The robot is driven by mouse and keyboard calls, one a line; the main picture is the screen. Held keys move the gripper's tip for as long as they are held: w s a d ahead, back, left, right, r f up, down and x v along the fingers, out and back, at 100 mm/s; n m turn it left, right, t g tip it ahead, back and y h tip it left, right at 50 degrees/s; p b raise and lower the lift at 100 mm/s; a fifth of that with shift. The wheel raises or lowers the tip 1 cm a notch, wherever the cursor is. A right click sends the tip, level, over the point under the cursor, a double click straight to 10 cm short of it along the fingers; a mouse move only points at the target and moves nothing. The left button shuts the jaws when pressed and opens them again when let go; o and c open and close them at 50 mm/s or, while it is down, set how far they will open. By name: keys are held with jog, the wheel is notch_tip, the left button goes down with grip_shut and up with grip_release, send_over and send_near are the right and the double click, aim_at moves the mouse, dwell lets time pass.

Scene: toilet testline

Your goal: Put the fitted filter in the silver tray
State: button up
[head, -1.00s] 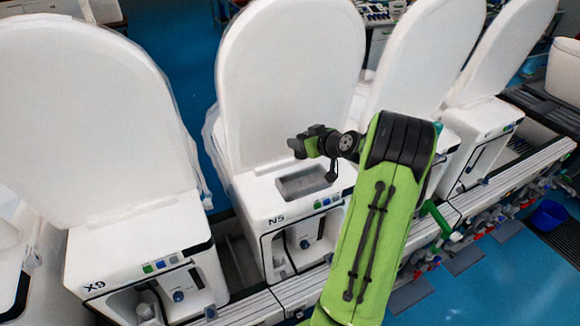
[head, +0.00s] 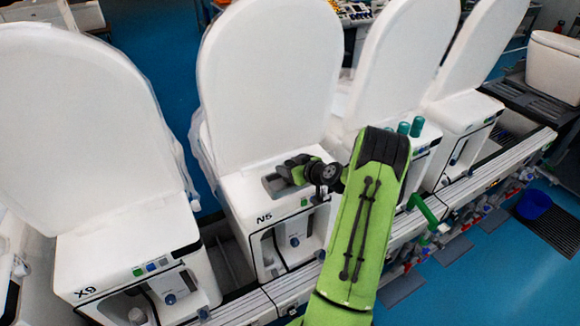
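My gripper (head: 290,171) is over the top of the toilet unit marked N5 (head: 243,197), at its grey rectangular recess (head: 271,184). The gripper and wrist cover most of this recess. I cannot tell whether the fingers are open or shut, or whether they touch anything. No filter can be made out in the recess. I cannot pick out a silver tray for certain in this view.
Raised white lids (head: 268,85) stand close behind the gripper. Several teal cylinders (head: 404,128) stand on the unit right of N5.

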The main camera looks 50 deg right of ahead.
jog(key=o, duration=0.4)
jog(key=shift+s, duration=0.1)
jog(key=shift+c, duration=0.2)
jog(key=shift+r, duration=0.1)
